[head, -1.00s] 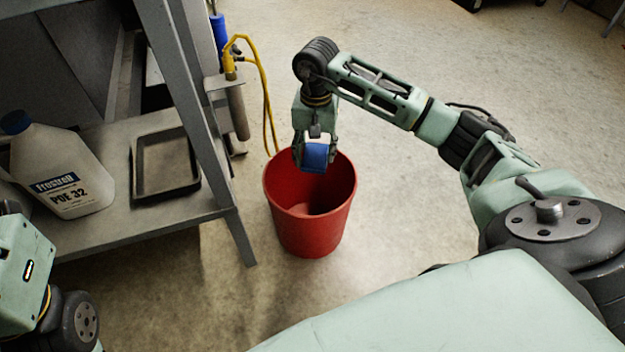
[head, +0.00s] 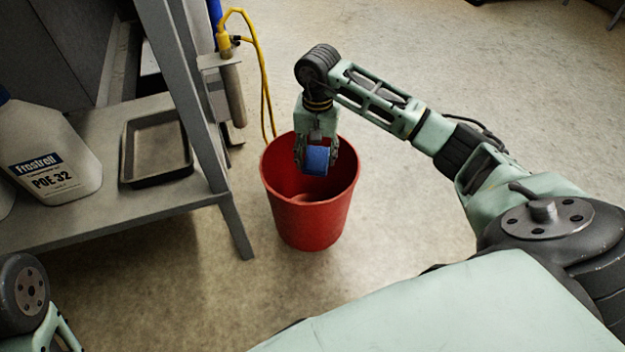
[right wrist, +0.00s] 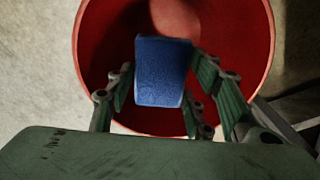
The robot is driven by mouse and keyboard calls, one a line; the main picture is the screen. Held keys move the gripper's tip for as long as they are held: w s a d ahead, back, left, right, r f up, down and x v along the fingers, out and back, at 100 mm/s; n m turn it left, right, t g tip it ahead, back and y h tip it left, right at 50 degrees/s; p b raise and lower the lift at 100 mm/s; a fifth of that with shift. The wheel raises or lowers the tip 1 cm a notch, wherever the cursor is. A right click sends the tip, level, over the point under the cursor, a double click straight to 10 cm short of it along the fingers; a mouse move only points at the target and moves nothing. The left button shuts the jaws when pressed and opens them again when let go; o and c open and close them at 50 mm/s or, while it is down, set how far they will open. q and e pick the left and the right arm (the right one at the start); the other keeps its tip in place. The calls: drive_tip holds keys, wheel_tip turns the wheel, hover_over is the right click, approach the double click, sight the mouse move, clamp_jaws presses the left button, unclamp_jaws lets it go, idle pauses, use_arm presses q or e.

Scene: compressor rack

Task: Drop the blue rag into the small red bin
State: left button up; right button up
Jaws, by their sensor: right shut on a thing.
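The small red bin (head: 308,222) stands on the floor in the middle of the head view, its open top facing up. My right gripper (head: 316,162) is over the bin's mouth, shut on the blue rag (head: 315,160). The rag looks like a folded block and hangs between the fingers. In the right wrist view the rag (right wrist: 162,72) is held between the fingers, with the red bin (right wrist: 256,50) around and below it. My left arm shows at the lower left of the head view; its gripper is out of sight.
A grey metal rack shelf (head: 95,215) stands left of the bin, with a white jug (head: 50,160) and a dark tray (head: 157,150) on it. A yellow hose (head: 262,75) hangs behind the bin. The floor to the right is clear.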

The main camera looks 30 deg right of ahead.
drive_tip(key=o, duration=1.1)
drive_tip(key=shift+r, duration=0.1)
wheel_tip(320, 180, up, 12)
